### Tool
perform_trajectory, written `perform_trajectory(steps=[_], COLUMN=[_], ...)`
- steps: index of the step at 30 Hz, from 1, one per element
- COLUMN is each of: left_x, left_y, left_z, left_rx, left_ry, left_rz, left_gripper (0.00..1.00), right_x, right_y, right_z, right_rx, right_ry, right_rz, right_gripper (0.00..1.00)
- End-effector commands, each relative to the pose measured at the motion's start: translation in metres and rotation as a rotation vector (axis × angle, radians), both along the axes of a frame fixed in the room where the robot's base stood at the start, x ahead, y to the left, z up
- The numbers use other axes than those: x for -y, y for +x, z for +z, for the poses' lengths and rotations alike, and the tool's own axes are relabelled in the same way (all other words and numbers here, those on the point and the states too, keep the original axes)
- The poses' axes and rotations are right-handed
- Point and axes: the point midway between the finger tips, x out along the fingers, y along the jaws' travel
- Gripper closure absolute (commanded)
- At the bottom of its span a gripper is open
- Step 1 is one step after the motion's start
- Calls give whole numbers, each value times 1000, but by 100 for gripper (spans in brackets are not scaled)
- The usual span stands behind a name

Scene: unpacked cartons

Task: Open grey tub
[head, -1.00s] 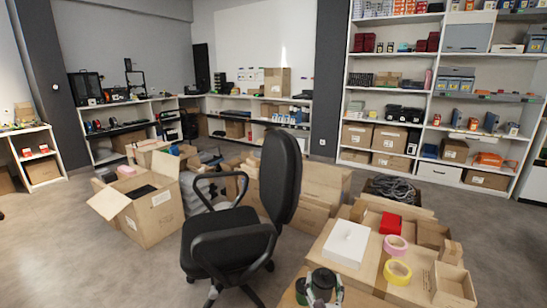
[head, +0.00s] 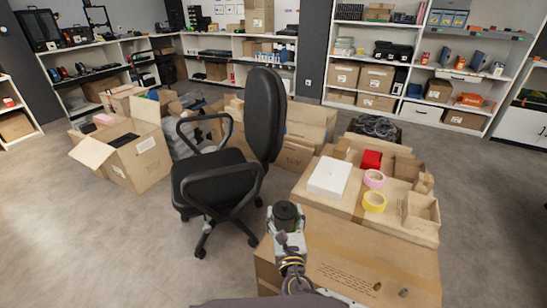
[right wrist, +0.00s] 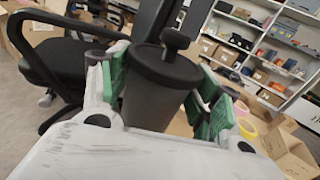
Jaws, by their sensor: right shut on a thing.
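The grey tub (right wrist: 155,101) is a dark grey round container with a darker lid (right wrist: 166,66) on top and a knob (right wrist: 175,39) rising from the lid. It also shows in the head view (head: 286,214), in front of a large carton. My right gripper (right wrist: 157,95) is shut on the tub's sides, with green pads left and right of it, and the tub looks upright in the head view. The lid covers the top, so the inside is hidden. My left gripper is not in view.
A black office chair (head: 215,180) stands to the left of the tub. A large closed carton (head: 370,262) lies beneath and right of my gripper. Behind it, cartons carry a white box (head: 330,177), a red box (head: 371,160) and tape rolls (head: 374,201).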

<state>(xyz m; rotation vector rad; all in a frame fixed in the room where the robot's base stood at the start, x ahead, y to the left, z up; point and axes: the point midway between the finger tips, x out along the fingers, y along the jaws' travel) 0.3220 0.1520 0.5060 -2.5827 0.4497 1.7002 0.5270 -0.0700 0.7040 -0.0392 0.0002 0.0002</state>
Motion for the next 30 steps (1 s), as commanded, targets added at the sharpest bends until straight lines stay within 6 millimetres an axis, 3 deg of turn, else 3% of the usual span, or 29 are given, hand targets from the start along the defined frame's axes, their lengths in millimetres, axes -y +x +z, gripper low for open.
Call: perform_trajectory(steps=[11,30], left_x=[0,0], left_y=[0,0], left_z=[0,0], left_rx=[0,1], left_ry=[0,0], left_rz=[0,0], left_gripper=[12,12], right_x=[0,-5], right_y=[0,-4], right_z=[1,4], right_rx=[2,3], right_ry=[-1,-2], right_rz=[51,331], right_gripper=[80,80])
